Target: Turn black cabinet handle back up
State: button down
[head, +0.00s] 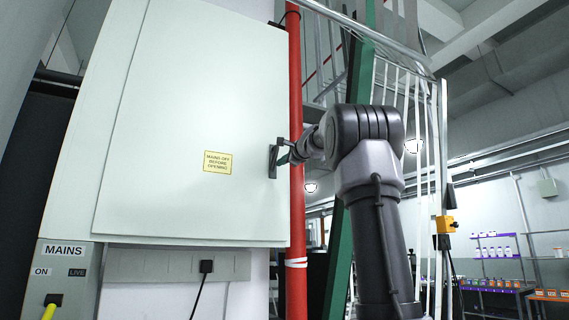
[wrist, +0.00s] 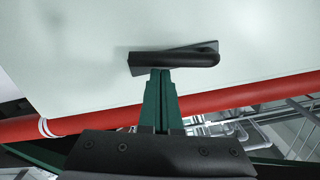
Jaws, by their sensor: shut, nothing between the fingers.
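The black cabinet handle (head: 273,161) is on the right edge of the pale cabinet door (head: 190,110) in the head view. Its bar runs roughly upright, nearly in line with the red pipe beside it. In the wrist view the handle (wrist: 175,59) lies across the picture, its rounded end at right, over a slightly skewed dark backplate. My gripper (head: 286,158) is at the handle's right side. In the wrist view my gripper's green fingers (wrist: 160,78) are shut and empty, with their tips at the bar's near edge. I cannot tell whether they touch it.
The red vertical pipe (head: 295,200) runs just right of the cabinet, close to my wrist. A green post (head: 348,190) and white railings stand behind my arm. A yellow warning label (head: 217,162) is on the door. A MAINS panel (head: 63,270) is below left.

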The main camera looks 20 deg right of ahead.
aim_at(274, 159)
jog(key=a+m, duration=0.2)
jog(key=m, duration=0.1)
jog(key=a+m, duration=0.1)
jog(key=shift+r+m, duration=0.3)
jog(key=a+r+m, duration=0.4)
jog(key=m, duration=0.2)
jog(key=shift+a+r+h, duration=0.25)
jog(key=shift+h, duration=0.05)
jog(key=shift+s+r, duration=0.1)
jog(key=shift+r, duration=0.05)
dwell(0.4)
